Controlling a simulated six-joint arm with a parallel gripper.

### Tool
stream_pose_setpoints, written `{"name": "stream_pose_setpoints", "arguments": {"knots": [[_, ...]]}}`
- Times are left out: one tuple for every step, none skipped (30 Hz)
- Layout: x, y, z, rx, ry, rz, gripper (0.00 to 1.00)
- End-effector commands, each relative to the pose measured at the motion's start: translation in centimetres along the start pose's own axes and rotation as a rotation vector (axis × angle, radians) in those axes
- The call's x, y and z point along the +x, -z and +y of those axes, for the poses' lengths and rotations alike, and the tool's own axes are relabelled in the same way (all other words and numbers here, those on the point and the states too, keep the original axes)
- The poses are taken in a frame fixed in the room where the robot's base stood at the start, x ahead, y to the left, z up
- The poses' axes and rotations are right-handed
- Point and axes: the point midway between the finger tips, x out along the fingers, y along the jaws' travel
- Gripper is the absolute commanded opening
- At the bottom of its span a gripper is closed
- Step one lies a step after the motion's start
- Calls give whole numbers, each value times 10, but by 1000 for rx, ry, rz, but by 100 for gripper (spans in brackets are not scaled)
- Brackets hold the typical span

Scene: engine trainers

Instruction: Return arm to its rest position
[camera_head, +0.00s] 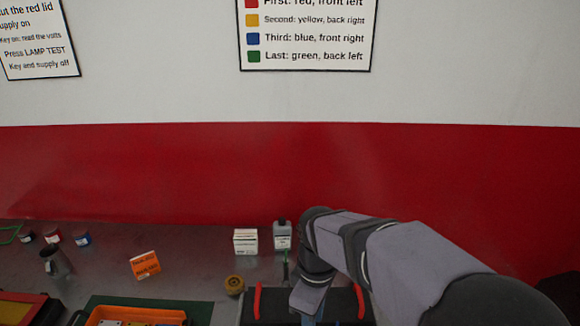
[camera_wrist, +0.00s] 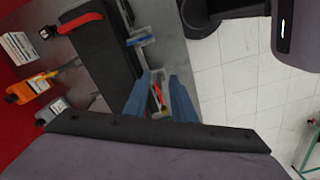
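My arm (camera_head: 400,255) reaches in from the lower right of the head view, bent at its wrist. My gripper (camera_head: 306,305) hangs over a dark case with red handles (camera_head: 258,300) at the bottom edge, and its tips are hard to make out there. In the wrist view, the two blue-grey fingers of my gripper (camera_wrist: 160,95) stand apart. I see nothing held between them; small red and yellow items show in the gap, seemingly beyond the fingers. The dark case (camera_wrist: 105,50) lies to the left of the fingers in that view.
A white box (camera_head: 245,241) and a grey bottle (camera_head: 282,235) stand behind the case. Tiled floor (camera_wrist: 235,85) shows beyond the bench edge.

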Motion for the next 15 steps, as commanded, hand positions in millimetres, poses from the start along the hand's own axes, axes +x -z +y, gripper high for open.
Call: {"name": "stream_pose_setpoints", "arguments": {"knots": [[-9, -21, -1, 133, 2, -2, 23], [-9, -32, -2, 214, 2, -1, 23], [-9, -45, -4, 320, 1, -1, 23], [-9, -56, -7, 401, 1, -1, 23], [-8, -66, -9, 479, 1, -1, 23], [-8, -78, -13, 577, 0, 0, 23], [-7, -86, -16, 648, 0, 1, 23], [-7, -94, -19, 715, 0, 1, 23], [-6, -103, -24, 796, 0, 1, 23], [-5, -109, -27, 852, 0, 1, 23], [-4, -115, -29, 901, -1, 2, 23], [-3, -121, -33, 958, 0, 2, 23], [-2, -125, -35, 994, -1, 3, 23], [-2, -128, -37, 1025, -1, 3, 23], [-1, -131, -40, 1058, 0, 2, 23]]}}
